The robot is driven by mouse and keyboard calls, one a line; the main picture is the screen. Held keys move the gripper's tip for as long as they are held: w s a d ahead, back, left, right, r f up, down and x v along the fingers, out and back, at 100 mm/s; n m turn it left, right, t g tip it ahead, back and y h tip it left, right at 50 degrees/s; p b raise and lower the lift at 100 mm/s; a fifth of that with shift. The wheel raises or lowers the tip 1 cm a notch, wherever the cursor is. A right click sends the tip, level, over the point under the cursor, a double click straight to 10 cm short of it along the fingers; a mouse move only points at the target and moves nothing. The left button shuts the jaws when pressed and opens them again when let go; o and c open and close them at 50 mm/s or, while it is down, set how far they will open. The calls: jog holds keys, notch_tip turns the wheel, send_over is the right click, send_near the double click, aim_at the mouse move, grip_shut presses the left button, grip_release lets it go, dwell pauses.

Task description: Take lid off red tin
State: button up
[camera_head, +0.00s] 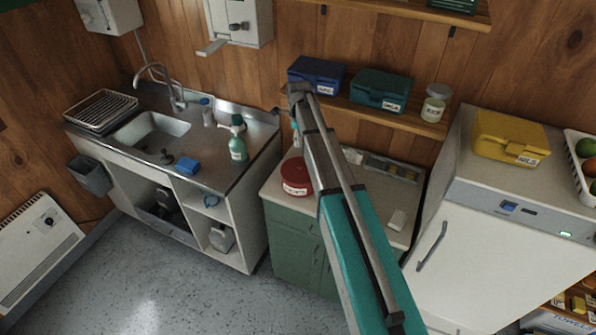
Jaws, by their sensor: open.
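A round red tin (297,187) with a white label stands upright on the pale worktop of the green cabinet. Its flat red top looks closed, but the seam between lid and tin is too small to make out. My arm passes just to the right of the tin and runs up towards the wall shelf. My gripper is not visible; the far part of my arm drops behind the nearer link.
The worktop (285,212) also bears a divided tray (398,170) and a small white object (397,220). A shelf above holds a blue box (317,74), a teal box (381,90) and a jar (435,104). A sink (153,134) stands left, a white fridge (470,235) right.

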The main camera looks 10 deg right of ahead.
jog(key=b, duration=0.9)
send_over(300, 166)
jog(key=shift+w+a+f, duration=0.1)
jog(key=shift+a+f, duration=0.05)
jog(key=shift+f, duration=4.15)
jog(key=shift+f+b, duration=2.35)
jog(key=shift+f, duration=0.25)
jog(key=shift+c, duration=0.3)
grip_shut()
